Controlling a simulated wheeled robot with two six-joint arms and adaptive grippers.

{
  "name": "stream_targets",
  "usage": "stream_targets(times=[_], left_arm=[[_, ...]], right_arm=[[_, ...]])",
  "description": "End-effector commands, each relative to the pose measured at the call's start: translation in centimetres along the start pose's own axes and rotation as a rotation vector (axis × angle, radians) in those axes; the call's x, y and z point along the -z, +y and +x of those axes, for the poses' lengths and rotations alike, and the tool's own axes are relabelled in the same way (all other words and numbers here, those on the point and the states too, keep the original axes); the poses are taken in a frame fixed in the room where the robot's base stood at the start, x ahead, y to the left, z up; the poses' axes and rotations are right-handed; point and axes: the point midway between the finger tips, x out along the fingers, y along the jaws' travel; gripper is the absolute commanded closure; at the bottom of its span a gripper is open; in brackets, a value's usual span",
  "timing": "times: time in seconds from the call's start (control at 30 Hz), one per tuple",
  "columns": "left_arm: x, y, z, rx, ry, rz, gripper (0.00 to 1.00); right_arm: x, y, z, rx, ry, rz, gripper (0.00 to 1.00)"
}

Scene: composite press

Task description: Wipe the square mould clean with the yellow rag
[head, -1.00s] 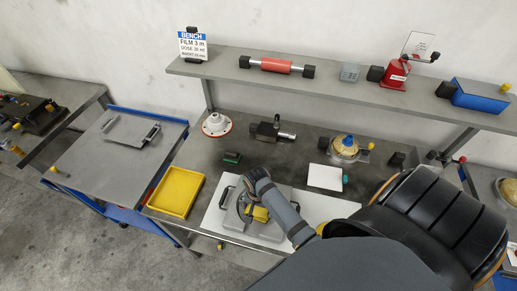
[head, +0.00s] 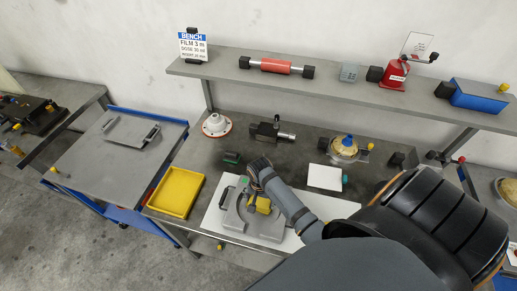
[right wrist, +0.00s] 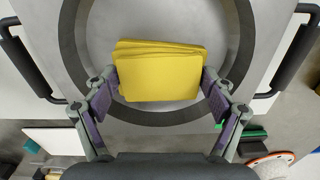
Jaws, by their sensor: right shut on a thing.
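The square mould is a grey square plate (head: 277,229) with a dark ring around a round face and black handles on two sides. It lies on a white sheet on the bench. In the right wrist view its face (right wrist: 180,15) fills the middle. The yellow rag (right wrist: 160,75), a folded stack, is between the fingers of my right gripper (right wrist: 160,92), which is shut on it. In the head view the rag (head: 262,205) shows over the mould below my gripper (head: 258,196). Whether it touches the face I cannot tell. My left gripper is not in view.
A yellow tray (head: 175,192) stands left of the mould. A shelf (head: 340,86) runs above. A blue cart (head: 92,150) carries another plate with handles (head: 128,130).

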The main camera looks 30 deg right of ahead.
Motion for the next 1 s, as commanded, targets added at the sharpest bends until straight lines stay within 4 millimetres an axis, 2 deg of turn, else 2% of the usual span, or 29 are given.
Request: stream_targets(times=[0.37, 0.63, 0.87, 1.0], left_arm=[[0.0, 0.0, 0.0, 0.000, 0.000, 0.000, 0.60], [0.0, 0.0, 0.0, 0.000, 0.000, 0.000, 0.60], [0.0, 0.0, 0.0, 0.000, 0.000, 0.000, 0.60], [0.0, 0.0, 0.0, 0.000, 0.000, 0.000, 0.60]], right_arm=[[0.3, 0.6, 0.3, -0.001, -0.001, 0.000, 0.51], [-1.7, 0.7, 0.2, -0.003, -0.005, 0.000, 0.51], [-2.2, 0.7, 0.2, -0.003, -0.005, 0.000, 0.51], [-3.2, 0.8, 0.1, -0.002, -0.005, 0.000, 0.51]])
